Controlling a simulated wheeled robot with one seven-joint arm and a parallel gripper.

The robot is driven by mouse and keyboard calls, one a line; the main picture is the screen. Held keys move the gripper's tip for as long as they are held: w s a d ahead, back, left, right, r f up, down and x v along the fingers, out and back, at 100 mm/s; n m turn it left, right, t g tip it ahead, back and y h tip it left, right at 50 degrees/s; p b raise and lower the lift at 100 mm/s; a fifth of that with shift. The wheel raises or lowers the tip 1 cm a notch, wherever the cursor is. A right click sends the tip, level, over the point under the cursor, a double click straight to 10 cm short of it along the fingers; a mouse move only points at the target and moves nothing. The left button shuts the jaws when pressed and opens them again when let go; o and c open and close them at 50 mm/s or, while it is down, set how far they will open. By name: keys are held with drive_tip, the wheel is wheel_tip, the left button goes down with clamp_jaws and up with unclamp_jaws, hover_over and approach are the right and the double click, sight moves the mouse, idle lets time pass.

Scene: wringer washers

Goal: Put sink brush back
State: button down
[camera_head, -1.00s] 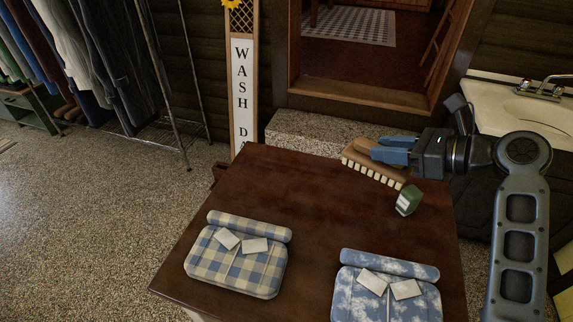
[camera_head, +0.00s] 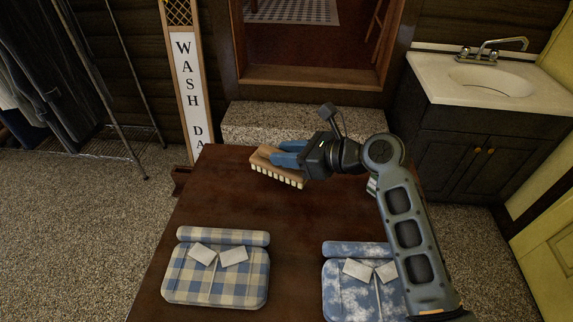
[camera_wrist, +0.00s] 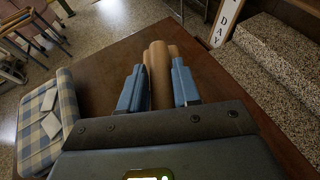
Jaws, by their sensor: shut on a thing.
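The sink brush (camera_head: 266,159) has a tan wooden back and a row of pale bristles facing down. My gripper (camera_head: 284,158) is shut on it, with blue fingers on either side of the wooden back. The brush is held at the far end of the dark table, and I cannot tell whether its bristles touch the top. In the wrist view the brush handle (camera_wrist: 160,70) shows between the two blue fingers. The white sink (camera_head: 492,84) stands at the back right on a dark cabinet.
The brown table (camera_head: 240,205) bears a checked blue-and-cream folded bundle (camera_head: 215,275) and a blue cloud-patterned bundle (camera_head: 350,285). A green item is mostly hidden behind my arm. A speckled step (camera_head: 275,118) lies beyond the table. Floor is clear between table and cabinet.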

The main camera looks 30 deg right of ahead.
drive_tip(key=shift+f, duration=2)
drive_tip(key=shift+f, duration=0.15)
drive_tip(key=c, duration=0.8)
unclamp_jaws()
drive_tip(key=v, duration=1.2)
drive_tip(key=shift+s, duration=0.1)
